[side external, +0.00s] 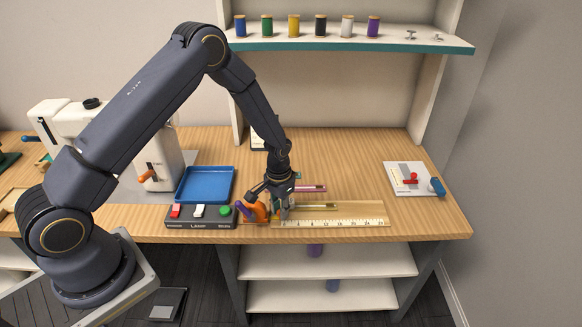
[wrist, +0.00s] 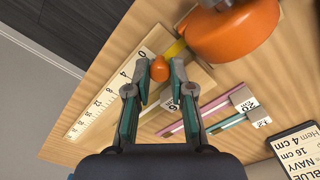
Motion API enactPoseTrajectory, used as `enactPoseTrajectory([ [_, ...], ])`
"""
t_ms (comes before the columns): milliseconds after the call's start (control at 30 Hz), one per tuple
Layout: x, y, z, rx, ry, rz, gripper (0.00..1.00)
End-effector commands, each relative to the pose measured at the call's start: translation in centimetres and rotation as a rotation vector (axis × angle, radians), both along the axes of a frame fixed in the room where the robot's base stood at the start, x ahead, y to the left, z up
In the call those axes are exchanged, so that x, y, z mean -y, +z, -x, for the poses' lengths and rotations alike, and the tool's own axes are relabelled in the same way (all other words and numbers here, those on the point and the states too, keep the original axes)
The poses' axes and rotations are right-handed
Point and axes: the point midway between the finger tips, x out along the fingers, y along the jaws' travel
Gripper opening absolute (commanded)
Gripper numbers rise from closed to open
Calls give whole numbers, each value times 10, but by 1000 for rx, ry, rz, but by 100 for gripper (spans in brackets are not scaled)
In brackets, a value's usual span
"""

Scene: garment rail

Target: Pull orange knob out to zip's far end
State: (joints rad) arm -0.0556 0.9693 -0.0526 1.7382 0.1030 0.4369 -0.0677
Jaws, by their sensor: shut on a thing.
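The small orange knob (wrist: 159,70) sits between my fingertips in the wrist view, near the 0 end of a wooden ruler (wrist: 110,88). My gripper (wrist: 160,82) is shut on it; in the side view my gripper (side external: 283,208) points down at the ruler's left end and hides the knob. A short yellow strip (wrist: 176,48) shows between the knob and a large rounded orange body (wrist: 235,30). That orange body also stands left of my gripper in the side view (side external: 258,212). I cannot make out zip teeth.
The ruler (side external: 340,222) runs right along the table's front edge. Pink (wrist: 185,122) and teal (wrist: 228,122) strips with number tags lie beside it. A button box (side external: 200,215) and blue tray (side external: 205,184) stand left.

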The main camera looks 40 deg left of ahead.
Motion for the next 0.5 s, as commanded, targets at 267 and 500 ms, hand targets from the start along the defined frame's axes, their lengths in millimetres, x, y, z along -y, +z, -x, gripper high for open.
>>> enactPoseTrajectory([
  [267,26,0,-26,4,-4,1,0],
  [500,70,0,-69,4,-5,1,0],
])
